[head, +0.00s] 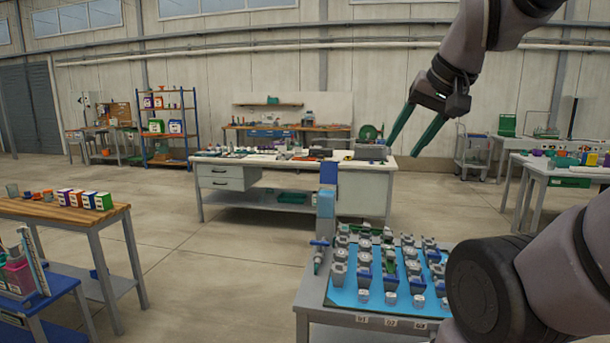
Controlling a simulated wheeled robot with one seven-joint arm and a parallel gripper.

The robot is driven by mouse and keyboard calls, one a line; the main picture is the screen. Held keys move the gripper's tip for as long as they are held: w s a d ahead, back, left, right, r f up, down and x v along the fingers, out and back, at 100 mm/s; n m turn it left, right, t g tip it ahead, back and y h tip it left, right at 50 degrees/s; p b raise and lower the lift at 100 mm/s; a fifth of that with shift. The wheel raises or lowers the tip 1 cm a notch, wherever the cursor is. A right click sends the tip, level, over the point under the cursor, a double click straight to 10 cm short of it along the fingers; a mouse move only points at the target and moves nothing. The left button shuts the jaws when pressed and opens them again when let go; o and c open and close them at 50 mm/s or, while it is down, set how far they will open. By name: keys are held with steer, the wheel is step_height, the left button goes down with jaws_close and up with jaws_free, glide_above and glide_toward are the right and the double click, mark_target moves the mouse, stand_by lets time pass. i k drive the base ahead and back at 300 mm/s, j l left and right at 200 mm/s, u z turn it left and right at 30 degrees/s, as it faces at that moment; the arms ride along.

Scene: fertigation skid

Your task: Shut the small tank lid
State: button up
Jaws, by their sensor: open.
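My gripper (402,150) hangs from the arm at the upper right of the head view. Its two long green fingers are spread apart, with nothing between them, and point down and to the left. It is up in the air, well above the table tops and touching nothing. I cannot make out a small tank or its lid in this view. My arm covers part of the right side and the lower right corner.
A grey table (310,318) with a blue mat (345,296) and rows of metal fittings stands near, in front. A white workbench (262,183) is behind it. A wooden table (60,211) with small boxes stands left. Open floor (215,260) lies between.

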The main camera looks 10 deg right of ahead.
mark_target(329, 173)
steer(key=i+j+u, duration=0.2)
steer(key=j+u, duration=0.2)
steer(key=j, duration=0.15)
steer(key=i+j+u, duration=0.65)
steer(key=j+u, duration=0.15)
steer(key=i+j+u, duration=0.2)
steer(key=i, duration=0.2)
steer(key=i+j+u, duration=0.25)
steer(key=i+z, duration=0.45)
steer(key=i+j+z, duration=0.15)
steer(key=i+z, duration=0.25)
steer(key=i+l+z, duration=0.15)
steer(key=z, duration=0.25)
steer(key=i+z, duration=0.65)
steer(key=z, duration=0.2)
steer(key=i+z, duration=0.45)
steer(key=i+j+z, duration=0.2)
steer(key=i+z, duration=0.3)
steer(key=i+j+z, duration=0.3)
steer(key=z, duration=0.15)
steer(key=i+j+z, duration=0.65)
steer(key=z, duration=0.25)
steer(key=i+j+z, duration=0.1)
steer(key=j+z, duration=1.2)
steer(key=k+l+z, duration=0.1)
steer(key=k+l, duration=0.25)
